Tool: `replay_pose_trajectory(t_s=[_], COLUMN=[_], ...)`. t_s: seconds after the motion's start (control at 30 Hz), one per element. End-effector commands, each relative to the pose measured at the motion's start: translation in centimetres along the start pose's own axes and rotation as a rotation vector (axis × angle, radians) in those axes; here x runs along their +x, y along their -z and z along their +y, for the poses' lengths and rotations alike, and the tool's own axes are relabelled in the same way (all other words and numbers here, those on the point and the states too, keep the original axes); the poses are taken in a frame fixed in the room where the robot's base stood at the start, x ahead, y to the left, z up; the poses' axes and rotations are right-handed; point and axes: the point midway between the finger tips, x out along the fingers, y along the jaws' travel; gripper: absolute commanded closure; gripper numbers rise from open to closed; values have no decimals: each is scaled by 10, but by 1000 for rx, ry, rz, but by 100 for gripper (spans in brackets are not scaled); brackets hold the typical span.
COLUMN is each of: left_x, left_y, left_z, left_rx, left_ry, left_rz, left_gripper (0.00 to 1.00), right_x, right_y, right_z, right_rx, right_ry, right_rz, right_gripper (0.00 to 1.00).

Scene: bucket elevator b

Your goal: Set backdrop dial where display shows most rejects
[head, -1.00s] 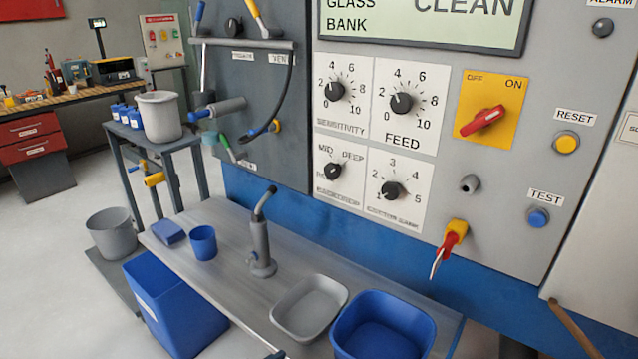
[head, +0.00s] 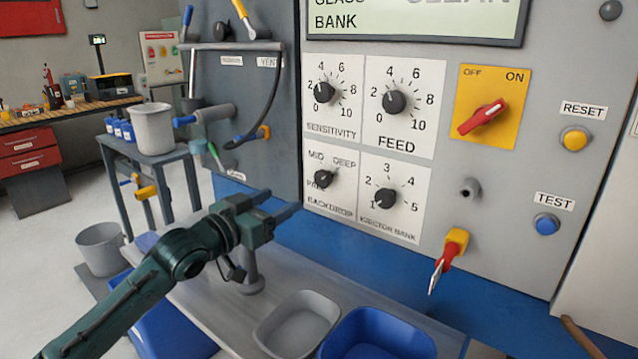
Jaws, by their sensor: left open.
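The backdrop dial (head: 322,179) is a small black knob on a white plate labelled MID and DEEP, with a third label partly hidden by the knob. I cannot tell clearly which label its pointer faces. The display (head: 415,20) is cut off by the top edge; GLASS BANK and part of CLEAN show, and no reject figure is in view. My left gripper (head: 283,203) is dark green, open and empty. Its fingers point right, just left of and slightly below the backdrop dial in the picture. My right gripper is not in view.
Close to the backdrop dial are the sensitivity knob (head: 324,92), feed knob (head: 394,101) and ejector bank knob (head: 385,199). A red switch (head: 483,118) sits on a yellow plate. Below are a grey tray (head: 298,325) and a blue tub (head: 378,338) on the bench.

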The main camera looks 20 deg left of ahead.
Motion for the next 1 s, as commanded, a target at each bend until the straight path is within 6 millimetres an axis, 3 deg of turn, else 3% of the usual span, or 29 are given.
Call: replay_pose_trajectory(t_s=[0.6, 0.8, 1.0], left_x=[110, 124, 127], left_y=[0, 0, -1], left_z=[1, 2, 2], left_rx=[-1, 0, 0], left_ry=[-1, -2, -2], left_rz=[0, 1, -1], left_gripper=[42, 42, 42], right_x=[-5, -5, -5], right_y=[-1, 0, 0], right_z=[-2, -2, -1], right_rx=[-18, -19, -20], right_ry=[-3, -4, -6], right_rz=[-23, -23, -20], right_gripper=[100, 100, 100])
